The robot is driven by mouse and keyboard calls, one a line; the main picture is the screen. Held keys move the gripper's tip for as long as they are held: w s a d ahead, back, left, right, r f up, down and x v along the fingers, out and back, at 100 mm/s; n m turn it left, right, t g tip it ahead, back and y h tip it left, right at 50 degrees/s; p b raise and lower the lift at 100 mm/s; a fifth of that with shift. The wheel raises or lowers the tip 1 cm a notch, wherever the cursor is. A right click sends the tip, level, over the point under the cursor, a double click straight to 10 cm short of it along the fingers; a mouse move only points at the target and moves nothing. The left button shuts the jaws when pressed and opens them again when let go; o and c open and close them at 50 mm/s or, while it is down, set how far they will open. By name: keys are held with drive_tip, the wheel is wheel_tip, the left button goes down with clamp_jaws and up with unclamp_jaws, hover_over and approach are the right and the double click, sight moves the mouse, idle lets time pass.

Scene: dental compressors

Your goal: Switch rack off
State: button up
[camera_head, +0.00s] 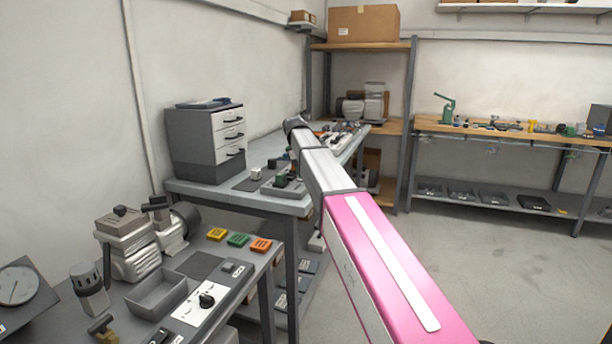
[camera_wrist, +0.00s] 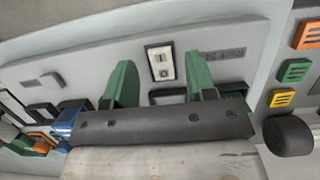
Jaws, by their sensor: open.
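A small switch (camera_wrist: 160,62) with a white face and a dark frame sits on a light grey panel (camera_wrist: 85,62) in the wrist view. A dark label (camera_wrist: 222,53) is beside it on the right; its print is too small to read surely. I cannot tell whether the fingers touch the panel. In the head view my arm reaches toward the far end of the workbench, and the switch cannot be made out there.
In the head view a drawer unit (camera_head: 205,143) stands on the bench left of my arm. A shelf rack (camera_head: 409,125) stands behind. Floor at right is clear.

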drive_tip(key=s+v, duration=0.1)
drive_tip(key=v, duration=0.8)
drive_tip(key=shift+w+r, duration=0.2)
drive_tip(key=shift+w, duration=0.3)
